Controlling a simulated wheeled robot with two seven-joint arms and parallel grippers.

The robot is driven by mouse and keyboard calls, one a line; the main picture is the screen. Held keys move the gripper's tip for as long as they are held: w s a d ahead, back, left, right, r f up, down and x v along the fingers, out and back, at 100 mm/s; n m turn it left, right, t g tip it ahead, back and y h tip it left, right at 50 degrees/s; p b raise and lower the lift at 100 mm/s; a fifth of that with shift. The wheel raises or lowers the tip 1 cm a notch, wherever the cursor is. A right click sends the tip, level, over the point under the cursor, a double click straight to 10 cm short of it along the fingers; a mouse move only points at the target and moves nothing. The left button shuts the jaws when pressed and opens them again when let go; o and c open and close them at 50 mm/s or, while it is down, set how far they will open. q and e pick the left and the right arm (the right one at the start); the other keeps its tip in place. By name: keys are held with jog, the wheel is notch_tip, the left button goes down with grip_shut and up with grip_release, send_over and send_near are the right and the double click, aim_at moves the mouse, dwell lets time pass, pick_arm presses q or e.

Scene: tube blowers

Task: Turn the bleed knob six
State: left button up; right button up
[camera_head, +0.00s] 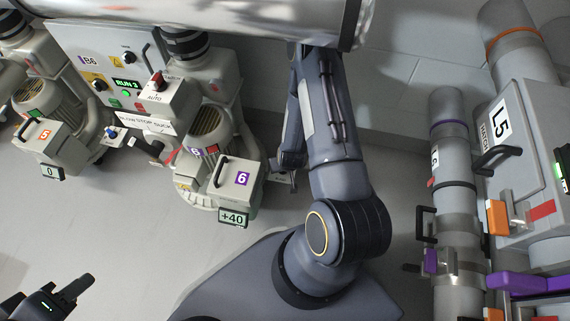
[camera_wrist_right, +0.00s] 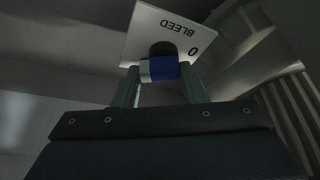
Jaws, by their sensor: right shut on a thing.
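The bleed knob (camera_wrist_right: 160,68) is blue with a pale segment and a black base. It sits in front of a white plate (camera_wrist_right: 155,38) that reads "BLEED" and "0" upside down in the right wrist view. My right gripper (camera_wrist_right: 160,75) is shut on the knob, one finger on each side. In the head view, blower six (camera_head: 225,175) has a purple "6" label and a display (camera_head: 233,218) reading +40. My right arm reaches down beside its right side; the knob is not clearly visible there. My left gripper (camera_head: 52,293) is open and empty at the lower left.
Blower five (camera_head: 40,140) stands to the left, its display (camera_head: 47,171) reading 0. A control panel (camera_head: 95,50) labelled B6 is behind. Pipes and a box (camera_head: 530,150) marked L5 stand at the right.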

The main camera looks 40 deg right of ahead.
jog(key=shift+m, duration=0.5)
jog(key=o, duration=1)
jog(key=p+v, duration=0.3)
jog(key=v, duration=0.4)
jog(key=shift+a+r, duration=0.15)
jog(key=shift+r, duration=0.2)
jog(key=shift+s, duration=0.1)
